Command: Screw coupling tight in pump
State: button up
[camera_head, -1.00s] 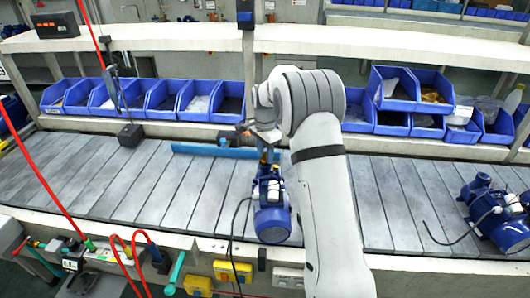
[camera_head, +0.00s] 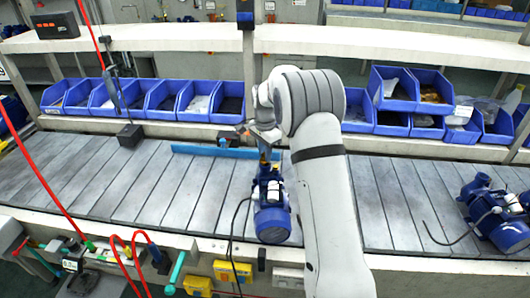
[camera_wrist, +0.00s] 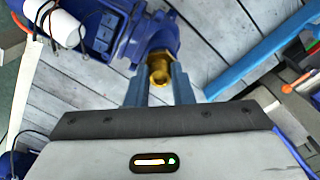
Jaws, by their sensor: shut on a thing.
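The blue pump (camera_head: 271,205) stands on the slatted grey line in front of my arm, its motor end toward the near edge. In the wrist view its blue body (camera_wrist: 145,35) fills the upper middle. The brass coupling (camera_wrist: 158,70) sits at the pump's port, between my fingers. My gripper (camera_wrist: 158,88) is shut on the coupling. In the head view the gripper (camera_head: 265,152) is at the far end of the pump, partly hidden by my wrist. How far the coupling is threaded in cannot be told.
A blue bar (camera_head: 215,151) lies along the back of the line. A second blue pump (camera_head: 495,212) with a black cable stands at the right. Blue bins (camera_head: 165,98) line the shelf behind. Red hoses (camera_head: 50,185) hang at the left.

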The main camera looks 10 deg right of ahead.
grip_shut()
jog(key=shift+m, duration=1.7)
jog(key=shift+f, duration=0.1)
jog(key=m, duration=0.3)
jog(key=shift+m, duration=0.4)
jog(key=m, duration=0.3)
